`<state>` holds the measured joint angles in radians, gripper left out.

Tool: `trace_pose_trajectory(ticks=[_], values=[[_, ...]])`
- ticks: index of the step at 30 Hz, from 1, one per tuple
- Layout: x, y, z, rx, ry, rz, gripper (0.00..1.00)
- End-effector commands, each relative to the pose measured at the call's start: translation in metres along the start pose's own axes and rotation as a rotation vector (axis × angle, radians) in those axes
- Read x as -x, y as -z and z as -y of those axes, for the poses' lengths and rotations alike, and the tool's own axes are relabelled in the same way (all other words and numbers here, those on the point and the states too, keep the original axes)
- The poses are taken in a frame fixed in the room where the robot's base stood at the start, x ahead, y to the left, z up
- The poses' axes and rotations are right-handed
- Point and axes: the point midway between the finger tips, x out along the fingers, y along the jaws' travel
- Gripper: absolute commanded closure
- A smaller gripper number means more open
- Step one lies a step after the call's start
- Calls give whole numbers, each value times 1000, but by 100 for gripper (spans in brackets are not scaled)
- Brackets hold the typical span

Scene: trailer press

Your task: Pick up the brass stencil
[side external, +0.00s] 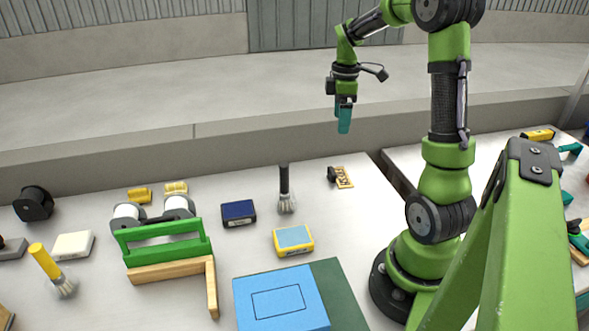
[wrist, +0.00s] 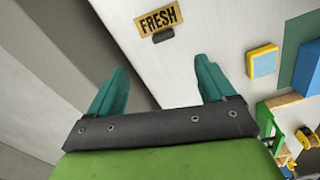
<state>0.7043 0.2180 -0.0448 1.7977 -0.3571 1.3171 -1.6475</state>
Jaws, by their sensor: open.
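The brass stencil (side external: 344,177) is a small flat golden plate lying on the white table, near the table's far right corner in the side view. In the wrist view the stencil (wrist: 158,20) shows cut letters reading FRESH. A small dark handle or clip (wrist: 163,38) sits at its edge. My gripper (side external: 345,119) is raised well above the table, behind and above the stencil in the side view. Its two teal fingers are apart with nothing between them in the wrist view (wrist: 160,88), and the stencil lies beyond their tips.
A blue pad (side external: 262,285) sits on a green mat (side external: 338,290) in front. The table around the stencil is mostly clear; a gap lies to its right.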

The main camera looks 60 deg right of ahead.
Motion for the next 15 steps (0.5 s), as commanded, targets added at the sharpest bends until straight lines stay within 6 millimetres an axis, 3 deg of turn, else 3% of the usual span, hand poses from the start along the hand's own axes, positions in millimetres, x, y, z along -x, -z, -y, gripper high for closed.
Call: trace_pose_trajectory(ticks=[3, 7, 15], values=[[4, 0, 1, 130, 6, 5, 17], [-2, 0, 2, 181, 13, 4, 17], [-56, 0, 4, 184, 16, 5, 17]])
